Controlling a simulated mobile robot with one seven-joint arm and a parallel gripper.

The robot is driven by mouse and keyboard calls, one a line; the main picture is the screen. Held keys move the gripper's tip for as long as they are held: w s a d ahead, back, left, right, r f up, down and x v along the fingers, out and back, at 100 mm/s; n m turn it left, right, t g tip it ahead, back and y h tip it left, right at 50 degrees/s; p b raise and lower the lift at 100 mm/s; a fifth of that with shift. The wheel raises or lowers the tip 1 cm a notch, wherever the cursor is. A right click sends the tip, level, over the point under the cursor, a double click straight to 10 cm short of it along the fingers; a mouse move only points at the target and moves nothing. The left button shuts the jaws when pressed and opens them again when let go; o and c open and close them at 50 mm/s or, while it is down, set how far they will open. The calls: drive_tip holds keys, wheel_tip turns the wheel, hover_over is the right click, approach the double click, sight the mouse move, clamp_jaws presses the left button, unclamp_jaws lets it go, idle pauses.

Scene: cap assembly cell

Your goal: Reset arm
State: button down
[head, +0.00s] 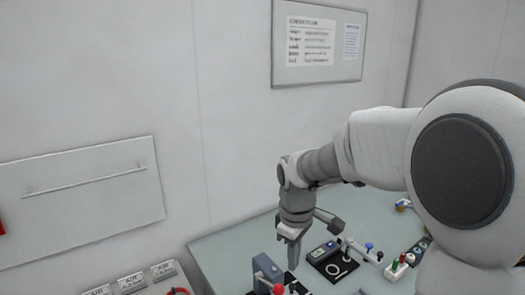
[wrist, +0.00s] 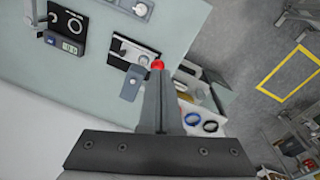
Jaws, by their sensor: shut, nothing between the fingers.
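My gripper (head: 292,256) points down over the table's near part in the head view. Its two grey fingers are together, with nothing between them. In the wrist view my gripper (wrist: 158,75) shows its shut fingers in the middle, with a red knob (wrist: 157,64) just past the tips. That knob belongs to a press-like fixture on a black base (wrist: 130,52). In the head view the blue-grey fixture (head: 265,270) stands just left of and below the fingers. I cannot tell the exact gap between fingertips and fixture.
The pale green table (head: 225,248) also holds a black plate with a ring and gauge (head: 333,262). Several small coloured parts (head: 398,268) lie at the right. Labelled bins (head: 131,283) stand at lower left. In the wrist view, blue and black rings (wrist: 192,118) lie in bins beside the table.

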drive_tip(key=s+d+r+m+t, duration=0.1)
drive_tip(key=s+d+r+m, duration=0.1)
drive_tip(key=s, duration=0.4)
drive_tip(key=s+d+r+m+t, duration=0.2)
drive_tip(key=s+r+m, duration=0.1)
drive_tip(key=s+m, duration=0.2)
drive_tip(key=s+d+r+m+t, duration=0.1)
drive_tip(key=s+d+r+m, duration=0.2)
drive_tip(key=s, duration=0.5)
drive_tip(key=shift+s+r+m+t+b, duration=0.2)
drive_tip(key=shift+s+m+t+b, duration=0.1)
drive_tip(key=shift+s+b, duration=0.05)
